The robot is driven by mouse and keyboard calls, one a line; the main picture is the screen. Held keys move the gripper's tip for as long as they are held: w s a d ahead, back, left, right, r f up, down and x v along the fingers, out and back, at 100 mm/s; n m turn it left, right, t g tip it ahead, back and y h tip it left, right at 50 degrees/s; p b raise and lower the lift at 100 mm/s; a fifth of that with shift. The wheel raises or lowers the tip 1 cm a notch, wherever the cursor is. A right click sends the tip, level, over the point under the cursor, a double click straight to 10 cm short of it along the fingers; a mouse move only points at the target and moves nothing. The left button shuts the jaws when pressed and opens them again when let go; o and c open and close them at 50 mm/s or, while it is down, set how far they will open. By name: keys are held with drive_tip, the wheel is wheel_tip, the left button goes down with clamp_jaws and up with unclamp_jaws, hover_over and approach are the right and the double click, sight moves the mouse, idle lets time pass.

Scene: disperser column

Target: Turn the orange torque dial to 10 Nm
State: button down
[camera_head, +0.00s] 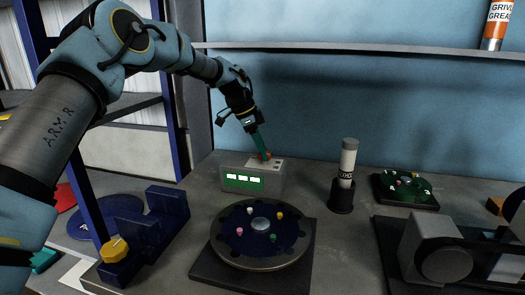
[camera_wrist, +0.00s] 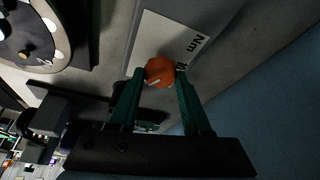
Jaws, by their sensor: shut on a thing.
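The orange torque dial (camera_wrist: 159,73) sits on the pale top face of a grey box (camera_head: 276,179). In the wrist view, "Nm" and a partly covered number, which looks like "10", show on that face (camera_wrist: 176,32). My gripper (camera_head: 264,154) reaches down onto the top of the box, and its green fingers (camera_wrist: 159,80) are shut on the dial, one on each side. In the head view only a bit of orange shows at the fingertips. A pale mark shows on the dial, but its exact setting cannot be read. Green lit windows (camera_head: 244,180) are on the box front.
A round turntable (camera_head: 262,262) with coloured pegs stands in front of the box. A grey cylinder in a black holder (camera_head: 342,207) stands to the right, with a green disc (camera_head: 408,184) beyond. A blue fixture with a yellow knob (camera_head: 114,249) is at left. A shelf (camera_head: 360,52) runs behind.

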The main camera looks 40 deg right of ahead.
drive_tip(key=n+b, duration=0.2)
drive_tip(key=n+t+h+b, duration=0.1)
drive_tip(key=n+b, duration=0.1)
drive_tip(key=n, duration=0.1)
drive_tip(key=shift+s+f+t, duration=0.1)
drive_tip(key=shift+s+t, duration=0.05)
drive_tip(key=shift+t, duration=0.15)
drive_tip(key=n+t, duration=0.1)
drive_tip(key=n, duration=0.2)
drive_tip(key=n+t+b, duration=0.1)
drive_tip(key=n, duration=0.2)
drive_tip(key=shift+s+t+b, duration=0.2)
drive_tip(key=shift+t+b, duration=0.1)
drive_tip(key=n+t, duration=0.1)
drive_tip(key=n, duration=0.2)
drive_tip(key=n+t+y, duration=0.1)
drive_tip(key=n, duration=0.2)
drive_tip(key=shift+s+d+n, duration=0.1)
drive_tip(key=shift+s+n, duration=0.05)
drive_tip(key=shift+n, duration=0.25)
drive_tip(key=n+y+p, duration=0.1)
drive_tip(key=n, duration=0.1)
drive_tip(key=n+t+y, duration=0.1)
drive_tip(key=n, duration=0.2)
drive_tip(key=shift+d+n+p, duration=0.1)
drive_tip(key=shift+n+p, duration=0.2)
drive_tip(key=shift+p, duration=0.05)
drive_tip(key=shift+c, duration=1.8)
unclamp_jaws()
